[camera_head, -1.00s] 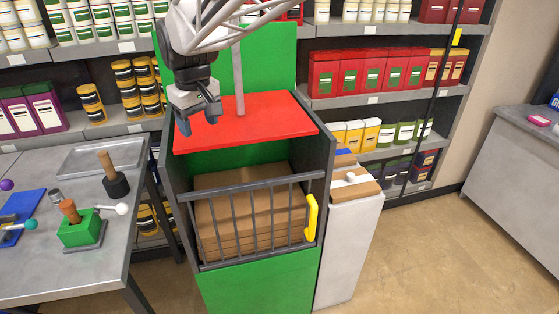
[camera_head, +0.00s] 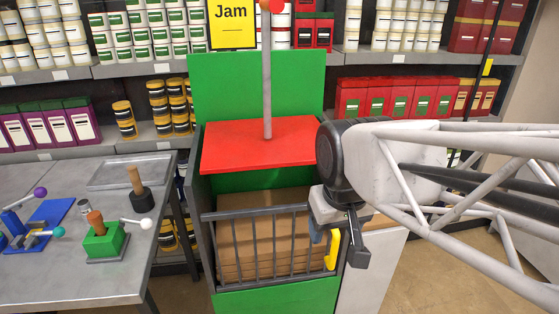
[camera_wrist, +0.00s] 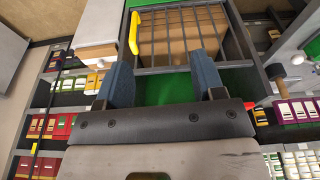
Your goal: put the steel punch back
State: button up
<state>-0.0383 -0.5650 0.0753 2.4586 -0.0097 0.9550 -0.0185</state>
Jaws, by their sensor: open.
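My gripper (camera_head: 338,242) is open and empty in front of the right end of the barred gate (camera_head: 268,250), close to the yellow handle (camera_head: 332,250). In the wrist view my gripper (camera_wrist: 160,62) has its two blue fingers apart. The yellow handle (camera_wrist: 133,33) shows just beyond the left fingertip; I cannot tell whether they touch. A small grey metal cylinder (camera_head: 84,206) stands on the left table and may be the steel punch; I cannot be sure. Beside it is a green block (camera_head: 103,241) with a wooden-handled piece and a white-knobbed lever.
The gate is shut across a green cabinet with brown boxes (camera_head: 250,203) behind it. A red plate (camera_head: 262,145) on a grey rod is above. Stocked shelves stand behind.

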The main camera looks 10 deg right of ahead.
jog(key=shift+m, duration=0.5)
jog(key=s, duration=0.1)
jog(key=s+d+f, duration=0.1)
jog(key=s+f, duration=0.1)
jog(key=s, duration=0.1)
jog(key=shift+d+f, duration=0.1)
jog(key=shift+d, duration=0.15)
jog(key=shift+w, duration=0.1)
jog(key=shift+c, duration=0.2)
dwell(0.6)
